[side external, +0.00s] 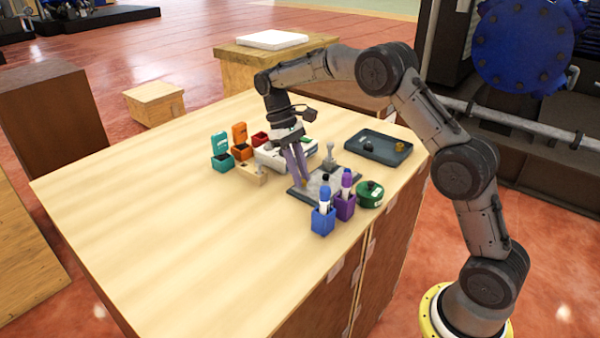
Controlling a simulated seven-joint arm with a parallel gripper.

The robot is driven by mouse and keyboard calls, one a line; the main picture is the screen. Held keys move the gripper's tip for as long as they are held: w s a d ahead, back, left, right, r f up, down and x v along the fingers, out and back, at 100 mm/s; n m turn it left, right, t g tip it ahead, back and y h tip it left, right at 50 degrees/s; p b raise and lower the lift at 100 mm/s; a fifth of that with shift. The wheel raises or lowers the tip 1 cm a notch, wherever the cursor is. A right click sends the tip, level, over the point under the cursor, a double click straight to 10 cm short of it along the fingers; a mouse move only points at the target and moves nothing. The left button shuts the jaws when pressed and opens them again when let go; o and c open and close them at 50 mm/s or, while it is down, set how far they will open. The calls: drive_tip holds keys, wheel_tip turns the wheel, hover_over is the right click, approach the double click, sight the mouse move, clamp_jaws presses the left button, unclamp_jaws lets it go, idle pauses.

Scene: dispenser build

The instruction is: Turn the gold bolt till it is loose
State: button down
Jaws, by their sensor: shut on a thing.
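My gripper (304,184) points down at the left part of a dark grey plate (322,194) on the table. Its long purple-grey fingers are shut at the plate, on what seems to be the gold bolt. The fingertips hide the bolt, so its colour and how far it is out cannot be seen. A grey upright post with a knob (329,160) stands at the plate's far edge, apart from the fingers.
Blue (322,220) and purple (345,206) holders with bottles and a green round container (370,193) stand close in front and right. A dark tray (362,154) with small dark and gold pieces lies behind. Teal (222,160) and orange (241,150) boxes stand left. The table's left front is clear.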

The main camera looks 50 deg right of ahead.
drive_tip(key=shift+r, duration=0.1)
drive_tip(key=c, duration=0.8)
unclamp_jaws()
drive_tip(key=shift+v, duration=3.75)
